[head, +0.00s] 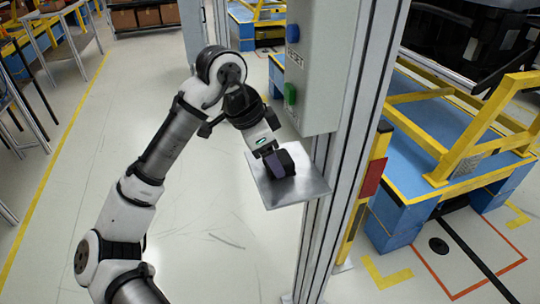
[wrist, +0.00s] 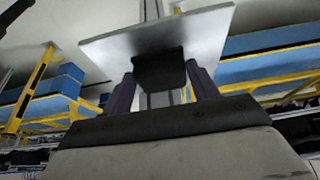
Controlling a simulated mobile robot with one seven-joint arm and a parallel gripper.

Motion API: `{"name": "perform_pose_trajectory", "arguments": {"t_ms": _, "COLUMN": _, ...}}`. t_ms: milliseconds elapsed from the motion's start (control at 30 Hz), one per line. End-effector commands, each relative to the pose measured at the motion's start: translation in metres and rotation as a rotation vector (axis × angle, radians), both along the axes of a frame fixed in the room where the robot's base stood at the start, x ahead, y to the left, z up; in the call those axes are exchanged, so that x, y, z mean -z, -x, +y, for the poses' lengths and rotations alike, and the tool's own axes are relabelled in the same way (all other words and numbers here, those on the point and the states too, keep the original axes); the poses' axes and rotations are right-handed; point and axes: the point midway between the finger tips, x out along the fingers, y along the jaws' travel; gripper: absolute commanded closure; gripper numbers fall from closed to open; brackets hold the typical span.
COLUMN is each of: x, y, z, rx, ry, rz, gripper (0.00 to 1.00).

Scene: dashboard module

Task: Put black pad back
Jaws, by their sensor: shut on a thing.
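The black pad (head: 287,161) is between the fingers of my gripper (head: 276,164), at the small grey metal plate (head: 306,189) on the post. In the wrist view, the black pad (wrist: 159,72) sits between the two dark purple fingers, against the plate (wrist: 118,42). My gripper is shut on the pad. Part of the pad is hidden by the near finger in the head view. I cannot tell whether its underside rests fully on the plate.
A grey control box (head: 318,70) with a blue button (head: 293,33) and a green button (head: 290,94) hangs on the metal post (head: 346,150) just above the plate. Blue and yellow racks (head: 425,125) stand at the right. The floor at the left is open.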

Motion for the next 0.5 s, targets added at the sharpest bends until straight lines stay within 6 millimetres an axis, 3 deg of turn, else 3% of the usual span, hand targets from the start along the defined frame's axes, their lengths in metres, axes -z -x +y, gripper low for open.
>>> {"name": "perform_pose_trajectory", "arguments": {"t_ms": 400, "x": 0.0093, "y": 0.0002, "z": -0.0001, "rx": 0.000, "ry": 0.001, "rz": 0.001, "gripper": 0.59}}
{"name": "perform_pose_trajectory", "arguments": {"t_ms": 433, "x": 0.0082, "y": 0.0002, "z": 0.0000, "rx": 0.000, "ry": 0.001, "rz": 0.001, "gripper": 0.37}}
{"name": "perform_pose_trajectory", "arguments": {"t_ms": 500, "x": 0.0079, "y": 0.0001, "z": 0.0000, "rx": 0.000, "ry": 0.001, "rz": 0.000, "gripper": 0.28}}
